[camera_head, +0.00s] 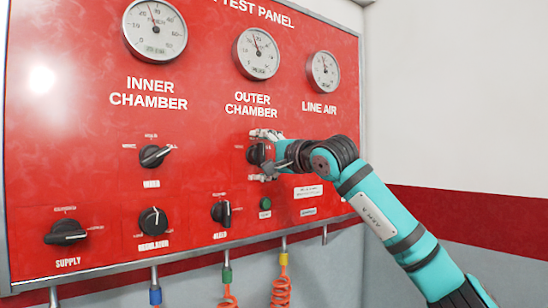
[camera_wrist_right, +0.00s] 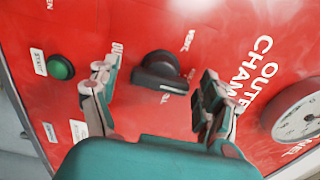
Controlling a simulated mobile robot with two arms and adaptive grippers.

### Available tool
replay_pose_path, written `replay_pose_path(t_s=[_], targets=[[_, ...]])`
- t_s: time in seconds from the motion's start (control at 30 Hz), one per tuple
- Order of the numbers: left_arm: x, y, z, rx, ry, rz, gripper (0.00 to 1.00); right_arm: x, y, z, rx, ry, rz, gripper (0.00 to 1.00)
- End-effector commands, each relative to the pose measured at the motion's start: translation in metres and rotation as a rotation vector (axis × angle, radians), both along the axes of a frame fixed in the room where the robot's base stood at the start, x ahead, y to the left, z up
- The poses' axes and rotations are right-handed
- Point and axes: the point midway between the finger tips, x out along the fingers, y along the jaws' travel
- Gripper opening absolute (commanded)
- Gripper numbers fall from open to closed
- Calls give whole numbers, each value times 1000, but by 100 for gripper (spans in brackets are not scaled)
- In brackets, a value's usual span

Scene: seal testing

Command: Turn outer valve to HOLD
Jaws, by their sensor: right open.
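The outer valve (camera_head: 256,153) is a black rotary knob on the red test panel, below the OUTER CHAMBER gauge (camera_head: 255,53). In the right wrist view the knob (camera_wrist_right: 160,72) lies between my open fingers, with a gap on both sides. My right gripper (camera_head: 266,155) is at the panel around the knob, one finger above and one below it. It also shows in the right wrist view (camera_wrist_right: 158,95), open and empty. The small labels around the knob are too blurred to read fully. My left gripper is out of view.
The inner valve knob (camera_head: 155,156) is to the left. The supply (camera_head: 66,232), regulator (camera_head: 153,221) and bleed (camera_head: 221,212) knobs are below. A green button (camera_head: 265,204) sits under my right gripper. Coiled orange hoses (camera_head: 281,287) hang under the panel.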

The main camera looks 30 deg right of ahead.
Motion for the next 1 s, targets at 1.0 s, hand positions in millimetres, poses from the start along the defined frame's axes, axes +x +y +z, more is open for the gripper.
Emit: replay_pose_path(t_s=[1.0], targets=[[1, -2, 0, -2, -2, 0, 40, -111, -15, -1, -1, 2, 0, 81]])
